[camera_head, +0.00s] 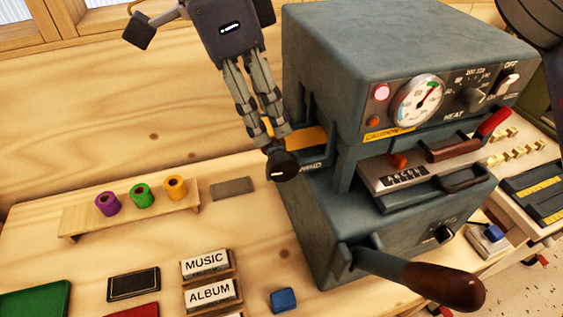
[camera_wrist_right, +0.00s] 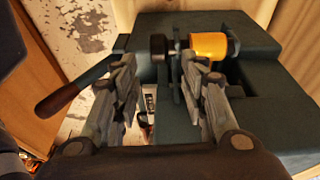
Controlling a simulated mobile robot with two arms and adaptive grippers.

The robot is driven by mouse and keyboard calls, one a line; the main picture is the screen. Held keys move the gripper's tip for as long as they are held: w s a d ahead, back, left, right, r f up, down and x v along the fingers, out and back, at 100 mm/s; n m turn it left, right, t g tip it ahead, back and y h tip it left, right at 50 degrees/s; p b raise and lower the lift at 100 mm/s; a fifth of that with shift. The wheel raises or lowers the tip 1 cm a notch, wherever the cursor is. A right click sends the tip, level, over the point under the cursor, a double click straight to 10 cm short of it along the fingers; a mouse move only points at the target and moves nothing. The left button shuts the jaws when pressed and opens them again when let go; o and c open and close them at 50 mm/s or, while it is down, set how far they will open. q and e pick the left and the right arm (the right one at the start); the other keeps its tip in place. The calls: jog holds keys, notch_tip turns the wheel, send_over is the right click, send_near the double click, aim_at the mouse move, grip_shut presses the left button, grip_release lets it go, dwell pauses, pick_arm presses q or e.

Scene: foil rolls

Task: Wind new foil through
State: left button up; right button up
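The grey foil machine (camera_head: 330,50) stands at the right of the bench. A black round knob (camera_head: 282,166) sticks out of its left side, beside a yellow-orange foil roll (camera_head: 306,138) that is mostly hidden in the head view. In the right wrist view the orange roll (camera_wrist_right: 212,46) sits on the machine, right of the knob (camera_wrist_right: 158,47). My right gripper (camera_head: 273,136) is just above the knob, its fingers pointing down. In the wrist view its fingers (camera_wrist_right: 160,65) are apart, with the knob showing beyond the gap. My left gripper is not in view.
A wooden rack holds purple (camera_head: 108,204), green (camera_head: 140,196) and orange (camera_head: 175,187) rolls. MUSIC (camera_head: 206,263) and ALBUM (camera_head: 210,293) blocks and a blue block (camera_head: 283,300) lie in front. A brown-handled crank (camera_head: 440,285) juts forward from the machine.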

aim_at(279, 157)
jog(key=shift+t+h, duration=0.4)
jog(key=shift+h, duration=0.2)
jog(key=x, duration=1)
jog(key=shift+s+a+f, duration=0.35)
jog(key=shift+s+f, duration=0.05)
jog(key=shift+b, duration=0.3)
grip_shut()
